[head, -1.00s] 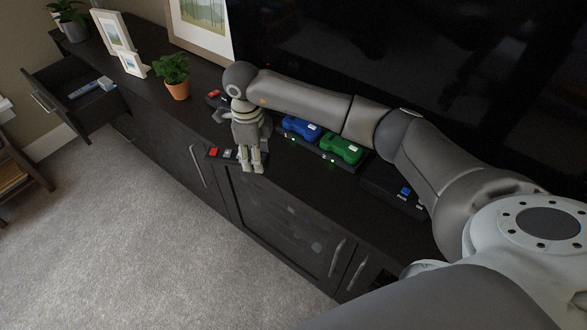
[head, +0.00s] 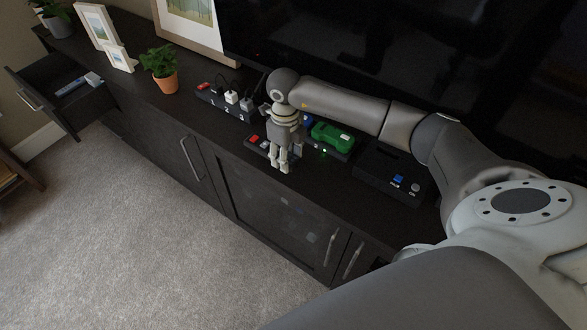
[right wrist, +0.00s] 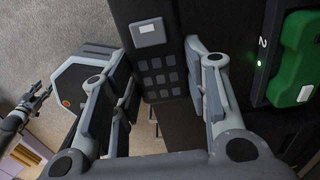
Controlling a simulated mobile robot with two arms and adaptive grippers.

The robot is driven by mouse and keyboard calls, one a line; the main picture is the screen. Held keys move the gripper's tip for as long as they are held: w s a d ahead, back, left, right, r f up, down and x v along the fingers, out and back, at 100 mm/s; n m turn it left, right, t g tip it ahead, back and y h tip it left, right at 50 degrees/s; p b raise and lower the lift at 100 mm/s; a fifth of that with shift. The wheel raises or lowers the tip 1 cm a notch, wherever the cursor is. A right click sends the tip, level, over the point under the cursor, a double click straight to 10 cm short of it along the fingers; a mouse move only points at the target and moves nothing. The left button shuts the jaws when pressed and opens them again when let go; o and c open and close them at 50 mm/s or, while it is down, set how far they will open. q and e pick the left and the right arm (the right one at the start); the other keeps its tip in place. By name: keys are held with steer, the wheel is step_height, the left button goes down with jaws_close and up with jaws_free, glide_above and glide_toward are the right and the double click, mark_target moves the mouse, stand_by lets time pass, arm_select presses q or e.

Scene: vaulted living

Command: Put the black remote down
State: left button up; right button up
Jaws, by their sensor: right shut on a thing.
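The black remote (head: 256,143), with a red button and grey buttons, is between the fingers of my right gripper (head: 284,168). The gripper is shut on it, over the front part of the dark cabinet top (head: 224,133). Fingers partly hide the remote. In the right wrist view the remote (right wrist: 158,68) shows a pale button and a grey keypad between the two fingers (right wrist: 165,100). I cannot tell whether its underside touches the cabinet. My left gripper (right wrist: 38,98) shows small at the left of the right wrist view; its opening is unclear.
A numbered power strip (head: 213,97) with plugs lies left of the gripper. A green controller (head: 332,137) sits in a dock on the right, and a black box with a blue button (head: 398,179) lies beyond it. A potted plant (head: 160,66) and frames stand left.

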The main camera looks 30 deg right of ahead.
mark_target(294, 175)
steer(key=shift+s+d+f, duration=0.2)
steer(key=shift+d+f, duration=0.1)
steer(key=shift+f, duration=0.15)
steer(key=shift+s+d+f, duration=0.2)
steer(key=shift+d+f, duration=0.05)
steer(key=shift+f, duration=0.2)
steer(key=shift+s+d+f+b, duration=0.15)
steer(key=shift+f+b, duration=1.15)
steer(key=shift+f, duration=0.4)
steer(key=shift+f, duration=0.2)
steer(key=o, duration=1.1)
steer(key=shift+r, duration=0.3)
step_height(294, 175, up, 12)
steer(key=shift+f+b, duration=0.1)
steer(key=shift+b, duration=0.25)
